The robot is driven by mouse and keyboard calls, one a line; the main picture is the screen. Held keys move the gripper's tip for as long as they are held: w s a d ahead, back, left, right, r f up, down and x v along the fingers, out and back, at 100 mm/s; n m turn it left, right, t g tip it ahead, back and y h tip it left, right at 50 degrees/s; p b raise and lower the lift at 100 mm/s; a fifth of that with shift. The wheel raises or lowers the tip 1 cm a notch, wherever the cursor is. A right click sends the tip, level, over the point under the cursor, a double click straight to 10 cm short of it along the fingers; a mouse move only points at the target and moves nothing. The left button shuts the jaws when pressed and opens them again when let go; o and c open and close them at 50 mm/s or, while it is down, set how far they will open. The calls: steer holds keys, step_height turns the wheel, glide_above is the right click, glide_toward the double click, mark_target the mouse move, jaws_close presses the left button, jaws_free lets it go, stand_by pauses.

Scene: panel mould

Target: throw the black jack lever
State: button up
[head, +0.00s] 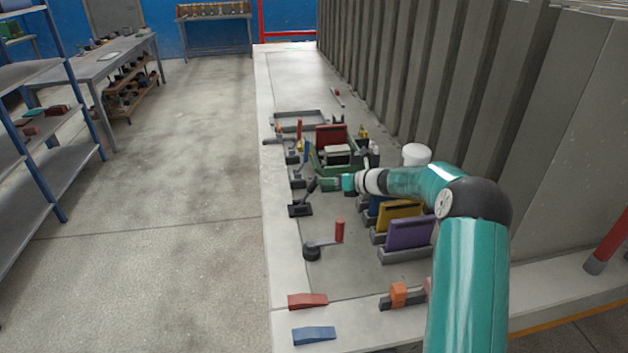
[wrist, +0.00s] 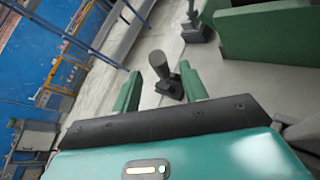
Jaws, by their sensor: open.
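The black jack lever (head: 303,200) stands on a flat black base near the left edge of the bench top. Its handle tilts up to the right, toward my gripper (head: 324,184). In the wrist view the lever's dark grip (wrist: 159,65) shows ahead of and between the two green fingers of my gripper (wrist: 161,88). The fingers are apart and nothing is held between them. The lever's top is close to the fingertips; I cannot tell whether they touch.
More levers, one with a red handle (head: 299,132), stand farther along the edge. A crank with a red knob (head: 339,231) is nearer. Yellow (head: 399,213) and purple (head: 408,234) panels stand right. Red (head: 307,300) and blue (head: 314,335) wedges lie in front. A ribbed wall bounds the right.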

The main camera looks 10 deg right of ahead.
mark_target(311, 191)
steer(key=x, duration=0.7)
steer(key=shift+s+f, duration=0.1)
steer(key=shift+s, duration=0.05)
steer(key=shift+a, duration=0.15)
steer(key=shift+c, duration=0.4)
jaws_close()
